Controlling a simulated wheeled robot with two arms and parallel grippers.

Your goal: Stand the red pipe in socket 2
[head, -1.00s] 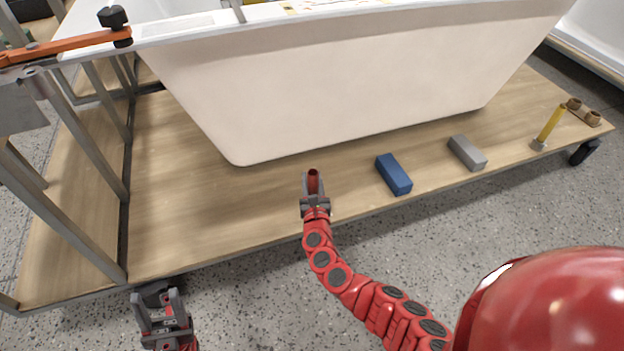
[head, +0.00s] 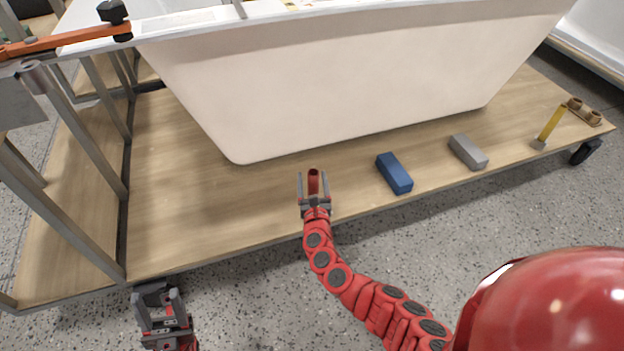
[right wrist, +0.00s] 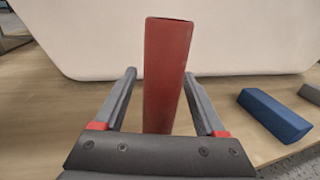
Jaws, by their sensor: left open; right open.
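The red pipe (head: 313,183) stands upright on the wooden deck in front of the tub. In the right wrist view it rises tall (right wrist: 168,75) between the fingers. My right gripper (head: 313,176) is open, with one finger on each side of the pipe and a visible gap to each. The pipe's foot is hidden behind the gripper, so I cannot tell whether it sits in a socket. No socket number is readable. My left gripper (head: 159,296) is open and empty, low at the left, in front of the deck's edge.
A blue block (head: 395,173) and a grey block (head: 468,152) lie right of the pipe. The white tub (head: 330,85) rises behind. The deck (head: 190,205) left of the pipe is clear.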

